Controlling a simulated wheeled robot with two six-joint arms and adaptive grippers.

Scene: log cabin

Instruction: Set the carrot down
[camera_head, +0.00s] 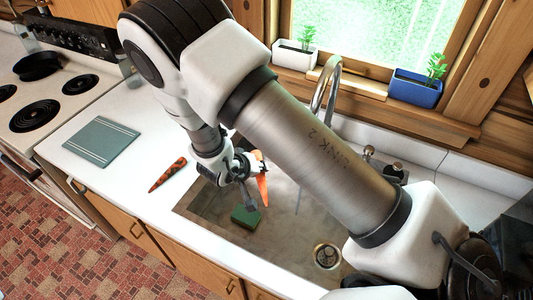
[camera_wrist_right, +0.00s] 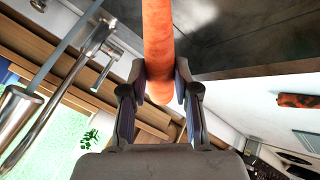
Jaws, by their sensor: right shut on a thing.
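My right gripper (camera_head: 250,178) is shut on an orange carrot (camera_head: 262,186), held over the left part of the sink. In the right wrist view the carrot (camera_wrist_right: 158,45) stands between the two fingers of my right gripper (camera_wrist_right: 160,88), its far end running out of the picture. A second carrot (camera_head: 167,175), darker with blotches, lies on the white counter left of the sink. It also shows at the right of the right wrist view (camera_wrist_right: 300,101). My left gripper is not in view.
The sink (camera_head: 290,235) holds a green sponge (camera_head: 246,216) below my gripper. A curved faucet (camera_head: 327,88) rises behind it. A folded grey-green cloth (camera_head: 101,141) lies on the counter (camera_head: 130,185) near the stove (camera_head: 50,85). Counter around the blotched carrot is bare.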

